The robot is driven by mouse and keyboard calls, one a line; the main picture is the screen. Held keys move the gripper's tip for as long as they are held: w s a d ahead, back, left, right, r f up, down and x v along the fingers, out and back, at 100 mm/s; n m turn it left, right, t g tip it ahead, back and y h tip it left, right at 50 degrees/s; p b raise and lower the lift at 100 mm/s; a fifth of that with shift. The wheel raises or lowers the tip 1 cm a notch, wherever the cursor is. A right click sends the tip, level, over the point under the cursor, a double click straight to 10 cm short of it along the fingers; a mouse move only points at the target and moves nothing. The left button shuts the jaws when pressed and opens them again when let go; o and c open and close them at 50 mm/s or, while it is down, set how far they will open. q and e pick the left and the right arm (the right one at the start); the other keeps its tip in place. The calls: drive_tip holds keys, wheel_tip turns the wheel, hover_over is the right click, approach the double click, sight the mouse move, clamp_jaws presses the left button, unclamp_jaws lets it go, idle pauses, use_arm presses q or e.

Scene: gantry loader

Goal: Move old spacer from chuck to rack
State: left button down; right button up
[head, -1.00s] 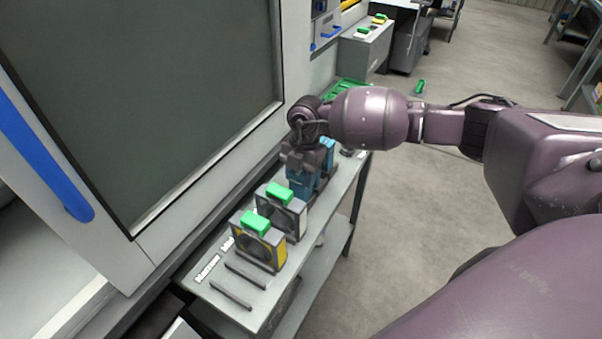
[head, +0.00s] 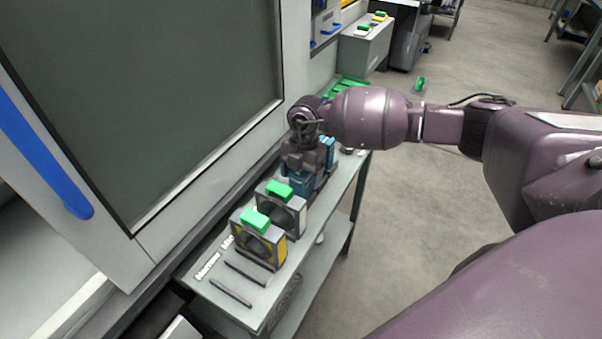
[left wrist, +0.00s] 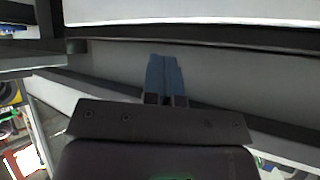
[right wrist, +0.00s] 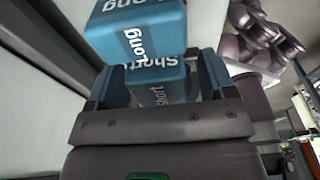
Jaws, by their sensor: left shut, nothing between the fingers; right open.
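My right gripper (head: 304,170) points down over the bench. In the right wrist view the right gripper (right wrist: 163,75) is open, its blue fingers on either side of a blue block marked "Short" (right wrist: 155,73). A gap shows between the block and the right-hand finger. A second blue block marked "Long" (right wrist: 135,28) is just beyond it. My left gripper (left wrist: 165,72) is shut and empty in front of a pale panel; it is outside the head view. I cannot tell which piece is the old spacer. The chuck is not visible.
Two grey blocks with green tops, one with yellow sides (head: 260,243) and one pale (head: 283,208), stand on the bench (head: 215,297) close to my right gripper. The machine's large dark window (head: 140,90) and blue handle (head: 40,150) are at left.

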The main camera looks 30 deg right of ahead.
use_arm(q)
drive_tip(key=shift+f, duration=0.1)
use_arm(e)
drive_tip(key=r, duration=0.6)
drive_tip(key=d+r+p, duration=0.1)
drive_tip(key=r, duration=0.2)
drive_tip(key=shift+w+d+r, duration=0.1)
drive_tip(key=shift+w+r, duration=0.25)
drive_tip(key=shift+w, duration=0.05)
use_arm(q)
drive_tip(key=shift+s+r, duration=0.2)
drive_tip(key=shift+r, duration=0.3)
use_arm(e)
drive_tip(key=shift+d+r, duration=0.1)
drive_tip(key=shift+r, duration=0.4)
drive_tip(key=shift+r, duration=0.1)
use_arm(q)
wheel_tip(320, 180, up, 6)
drive_tip(key=w+p, duration=0.1)
drive_tip(key=p, duration=0.4)
drive_tip(key=shift+w+r+t, duration=0.25)
drive_tip(key=shift+w+t, duration=0.1)
drive_tip(key=shift+t, duration=0.05)
use_arm(e)
wheel_tip(320, 180, up, 7)
use_arm(q)
drive_tip(key=shift+s+f, duration=0.1)
